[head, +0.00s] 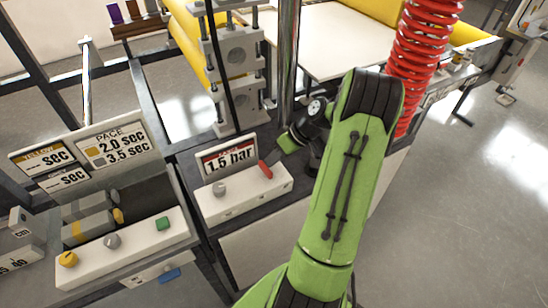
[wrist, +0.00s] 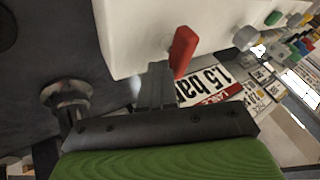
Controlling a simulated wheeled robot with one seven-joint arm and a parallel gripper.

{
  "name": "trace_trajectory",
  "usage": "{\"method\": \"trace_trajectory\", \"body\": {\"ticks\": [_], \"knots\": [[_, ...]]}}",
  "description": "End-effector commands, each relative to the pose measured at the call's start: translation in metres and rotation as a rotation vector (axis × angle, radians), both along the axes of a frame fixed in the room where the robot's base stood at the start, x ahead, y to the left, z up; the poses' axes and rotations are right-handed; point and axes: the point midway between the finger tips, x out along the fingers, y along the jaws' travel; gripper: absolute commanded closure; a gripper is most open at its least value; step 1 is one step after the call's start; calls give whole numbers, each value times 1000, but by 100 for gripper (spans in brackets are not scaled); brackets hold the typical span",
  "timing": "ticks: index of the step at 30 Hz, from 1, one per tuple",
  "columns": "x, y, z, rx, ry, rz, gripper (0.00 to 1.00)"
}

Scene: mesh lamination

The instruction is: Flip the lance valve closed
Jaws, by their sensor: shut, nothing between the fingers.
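The lance valve appears to be the red lever (head: 265,169) on the white control box (head: 245,195) below the 1.5 bar sign. In the head view the lever slants. In the wrist view the red lever (wrist: 183,48) stands out from the box face. My gripper (head: 277,154) is just behind the lever in the head view. In the wrist view my gripper (wrist: 157,70) is shut and empty, its fingertips close beside the lever. I cannot tell whether they touch it. My arm covers part of the bench to the right.
A grey knob (head: 219,188) sits left of the lever on the same box. The 1.5 bar sign (head: 229,157) stands behind it. A metal post (head: 288,60) and roller frame rise behind my gripper. Another box with a green button (head: 162,223) is at left.

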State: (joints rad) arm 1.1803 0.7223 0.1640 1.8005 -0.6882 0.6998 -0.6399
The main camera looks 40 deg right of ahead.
Motion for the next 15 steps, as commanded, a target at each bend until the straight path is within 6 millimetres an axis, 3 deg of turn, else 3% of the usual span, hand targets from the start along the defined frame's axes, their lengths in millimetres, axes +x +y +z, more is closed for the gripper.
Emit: {"method": "trace_trajectory", "body": {"ticks": [15], "knots": [[14, 5, 2, 1, 0, 398, 100]]}}
